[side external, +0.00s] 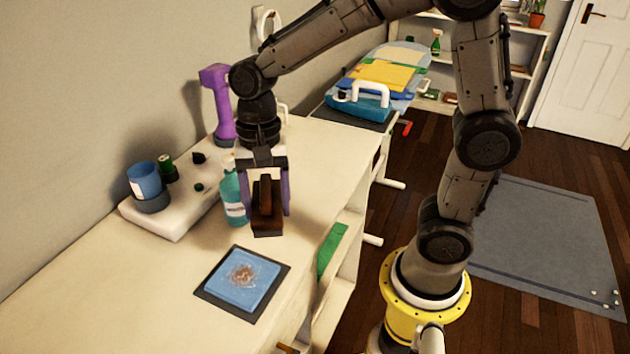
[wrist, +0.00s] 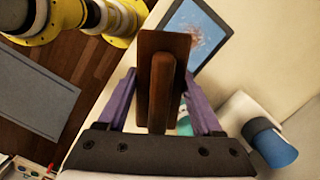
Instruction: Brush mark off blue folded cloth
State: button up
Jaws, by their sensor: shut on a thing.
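The blue folded cloth (side external: 243,278) lies flat on a dark mat (side external: 212,290) on the table, with a brown speckled mark (side external: 245,273) in its middle. In the wrist view the cloth (wrist: 190,22) shows at the top, partly hidden behind the brush. My gripper (side external: 268,198) is shut on a brown wooden brush (side external: 266,210) and holds it above the table, behind the cloth and apart from it. In the wrist view the brush (wrist: 163,75) sits between the purple fingers, its broad plate hiding what is below.
A teal bottle (side external: 234,195) stands close beside my gripper. A white tray (side external: 175,220) with a blue cup (side external: 144,180) is at left. A purple dumbbell-like object (side external: 218,100) stands behind. The table (side external: 120,290) in front is clear.

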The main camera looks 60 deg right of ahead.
jog(key=a+f+n, duration=0.3)
jog(key=a, duration=0.5)
send_over(254, 286)
jog(key=shift+s+d+f, duration=0.1)
jog(key=shift+f, duration=1.4)
jog(key=shift+s+d+f, duration=0.1)
jog(key=shift+f, duration=2.3)
jog(key=shift+w+f, duration=0.15)
jog(key=shift+w, duration=0.65)
jog(key=shift+c, duration=0.6)
jog(key=shift+w, duration=2.7)
jog(key=shift+s, duration=3.5)
jog(key=shift+w, duration=3.45)
jog(key=shift+s, duration=3.1)
jog(key=shift+s+r, duration=0.15)
jog(key=shift+r, duration=0.45)
jog(key=shift+s+r, duration=0.15)
jog(key=shift+r, duration=3.3)
